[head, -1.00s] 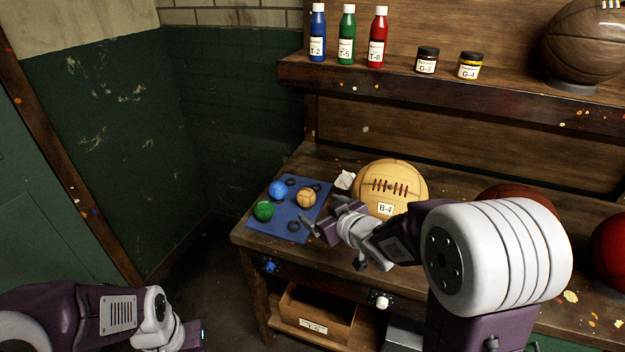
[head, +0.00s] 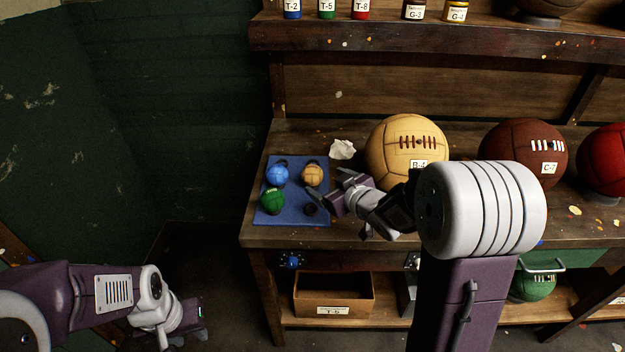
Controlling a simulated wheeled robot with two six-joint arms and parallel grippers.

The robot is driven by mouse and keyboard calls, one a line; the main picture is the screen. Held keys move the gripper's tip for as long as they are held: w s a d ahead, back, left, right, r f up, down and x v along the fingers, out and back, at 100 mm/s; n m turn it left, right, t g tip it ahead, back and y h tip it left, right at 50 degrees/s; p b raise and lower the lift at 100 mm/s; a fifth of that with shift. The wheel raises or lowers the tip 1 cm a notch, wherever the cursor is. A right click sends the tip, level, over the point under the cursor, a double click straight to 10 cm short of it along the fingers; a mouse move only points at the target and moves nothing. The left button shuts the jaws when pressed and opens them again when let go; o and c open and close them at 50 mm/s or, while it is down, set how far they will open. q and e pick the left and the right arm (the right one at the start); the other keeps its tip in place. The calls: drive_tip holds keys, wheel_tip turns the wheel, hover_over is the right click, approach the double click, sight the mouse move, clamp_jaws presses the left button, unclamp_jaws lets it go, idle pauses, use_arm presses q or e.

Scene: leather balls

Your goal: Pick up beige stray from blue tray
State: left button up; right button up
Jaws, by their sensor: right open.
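A small beige ball (head: 313,175) sits at the upper right of the blue tray (head: 292,216) on the bench. A small blue ball (head: 277,174) and a small green ball (head: 272,200) sit on the tray to its left. My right gripper (head: 325,187) is open and empty at the tray's right edge, just below and right of the beige ball and apart from it. My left gripper (head: 196,316) hangs low at the left, away from the bench; its fingers do not show clearly.
A large tan ball marked B-4 (head: 404,146) stands right of the tray, partly behind my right arm. A crumpled white paper (head: 342,149) lies behind the gripper. A brown ball marked C-7 (head: 523,152) and a red ball (head: 606,165) stand further right. A shelf (head: 420,38) overhangs the bench.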

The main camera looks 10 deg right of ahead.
sight(317, 178)
drive_tip(key=x, duration=0.4)
drive_tip(key=shift+a+b, duration=0.3)
drive_tip(key=shift+w+d+f, duration=0.1)
drive_tip(key=shift+w+f, duration=0.1)
drive_tip(key=shift+w, duration=0.1)
drive_tip(key=x, duration=0.4)
drive_tip(key=shift+w+f+b, duration=0.25)
drive_tip(key=shift+w+b, duration=0.05)
drive_tip(key=shift+b, duration=0.05)
drive_tip(key=shift+r, duration=0.1)
